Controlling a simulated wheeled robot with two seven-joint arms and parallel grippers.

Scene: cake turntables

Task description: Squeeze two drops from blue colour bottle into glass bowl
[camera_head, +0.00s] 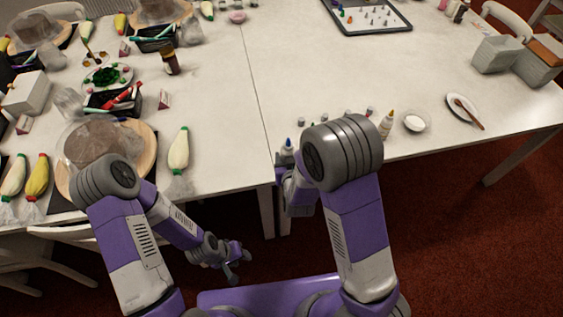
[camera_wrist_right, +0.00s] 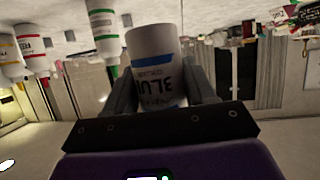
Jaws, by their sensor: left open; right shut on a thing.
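The blue colour bottle (camera_head: 288,147) is white with a blue tip, near the table's front edge. In the right wrist view the bottle (camera_wrist_right: 154,58) shows a blue band and upside-down lettering between the fingers. The glass bowl (camera_head: 415,123) has white content and stands well to the right of the held bottle. My left gripper (camera_head: 240,262) is open and empty, low in front of the table.
Other bottles are partly hidden behind my right arm. A tray (camera_head: 368,28) lies farther back, with clear table between.

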